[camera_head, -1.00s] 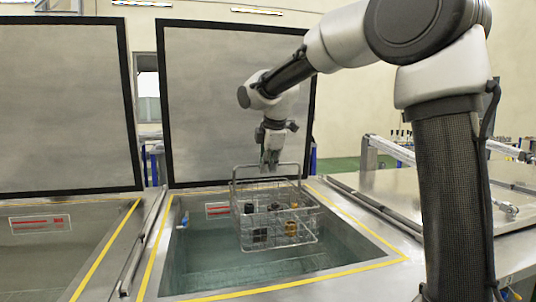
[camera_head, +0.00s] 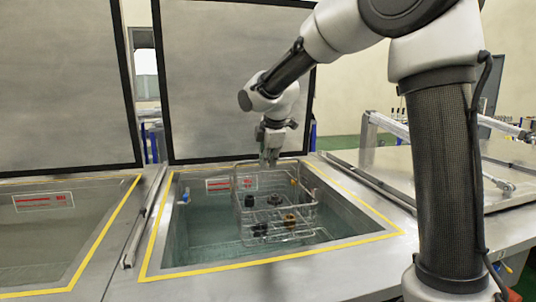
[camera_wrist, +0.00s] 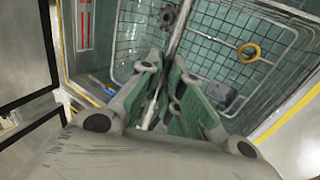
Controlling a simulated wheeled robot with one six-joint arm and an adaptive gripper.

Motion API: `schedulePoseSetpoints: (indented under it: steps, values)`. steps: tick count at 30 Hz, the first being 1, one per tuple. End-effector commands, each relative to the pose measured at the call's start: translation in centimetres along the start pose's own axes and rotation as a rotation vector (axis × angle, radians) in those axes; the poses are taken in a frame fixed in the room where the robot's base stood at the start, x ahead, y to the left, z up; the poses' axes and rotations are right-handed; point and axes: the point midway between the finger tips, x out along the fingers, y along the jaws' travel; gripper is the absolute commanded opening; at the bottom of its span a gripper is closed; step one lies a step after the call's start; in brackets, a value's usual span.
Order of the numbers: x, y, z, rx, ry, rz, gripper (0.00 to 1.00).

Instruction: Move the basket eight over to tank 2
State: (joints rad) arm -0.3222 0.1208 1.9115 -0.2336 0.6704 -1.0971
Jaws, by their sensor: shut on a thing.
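The wire basket (camera_head: 276,208) hangs upright from my gripper (camera_head: 270,158) within the opening of the middle tank (camera_head: 335,250), which holds greenish liquid. Several small black and brass-coloured parts lie in it. The basket's lower part is down inside the tank; I cannot tell how deep it is in the liquid. In the wrist view my gripper (camera_wrist: 166,85) is shut on the handle bar, with the basket mesh (camera_wrist: 215,45) below, a black part and a brass ring in it. I cannot read a basket or tank number.
A second open tank (camera_head: 50,235) is on the left. Raised grey lids (camera_head: 235,90) stand behind both tanks. A closed lid (camera_head: 450,178) covers the station on the right. Yellow lines edge the open tanks. A blue fitting (camera_head: 185,197) sits at the middle tank's left wall.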

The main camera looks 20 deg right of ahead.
Motion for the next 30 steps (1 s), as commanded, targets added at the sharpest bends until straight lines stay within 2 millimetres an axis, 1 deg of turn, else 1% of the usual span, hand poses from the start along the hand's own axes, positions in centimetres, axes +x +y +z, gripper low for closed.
schedulePoseSetpoints:
  steps: [30]
  values:
    - [6.4, -3.1, 0.0, -0.002, 0.001, 0.004, 0.00]
